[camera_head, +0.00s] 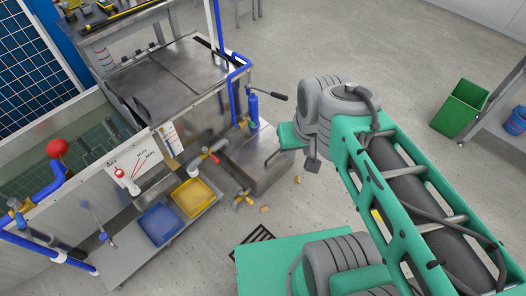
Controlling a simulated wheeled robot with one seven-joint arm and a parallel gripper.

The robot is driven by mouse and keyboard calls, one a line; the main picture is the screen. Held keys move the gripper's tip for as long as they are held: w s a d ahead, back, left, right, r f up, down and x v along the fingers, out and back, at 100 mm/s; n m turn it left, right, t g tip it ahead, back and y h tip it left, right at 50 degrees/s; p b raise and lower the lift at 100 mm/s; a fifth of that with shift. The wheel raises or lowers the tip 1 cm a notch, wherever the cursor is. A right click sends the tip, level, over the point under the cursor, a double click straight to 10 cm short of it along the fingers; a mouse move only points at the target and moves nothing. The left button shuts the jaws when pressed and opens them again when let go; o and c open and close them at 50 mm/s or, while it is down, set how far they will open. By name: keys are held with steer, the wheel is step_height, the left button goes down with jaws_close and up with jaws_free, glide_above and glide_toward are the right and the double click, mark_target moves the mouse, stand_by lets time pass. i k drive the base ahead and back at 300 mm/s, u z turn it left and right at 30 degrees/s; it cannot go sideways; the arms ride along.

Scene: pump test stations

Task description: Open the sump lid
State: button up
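A steel tank with a flat grey top (163,77) stands at the upper left. A dark seam crosses this top, which lies flat and looks closed. I cannot tell for sure that it is the sump lid. A dark, handle-like shape (141,108) shows at its left edge. A lower steel box (266,158) stands on the floor to its right, partly hidden by my arm. My green and grey arm reaches in from the lower right and ends in view to the right of the tank. My gripper cannot be made out.
A blue hand pump (253,107) with a black lever stands at the tank's right corner. A blue bin (159,224) and a yellow bin (193,197) sit on a low shelf. A green bin (460,108) stands at right. Open floor lies behind my arm.

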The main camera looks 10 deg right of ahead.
mark_target(261, 155)
steer(key=k, duration=0.6)
steer(key=u, duration=0.6)
steer(key=i, duration=1.6)
steer(key=z, duration=0.4)
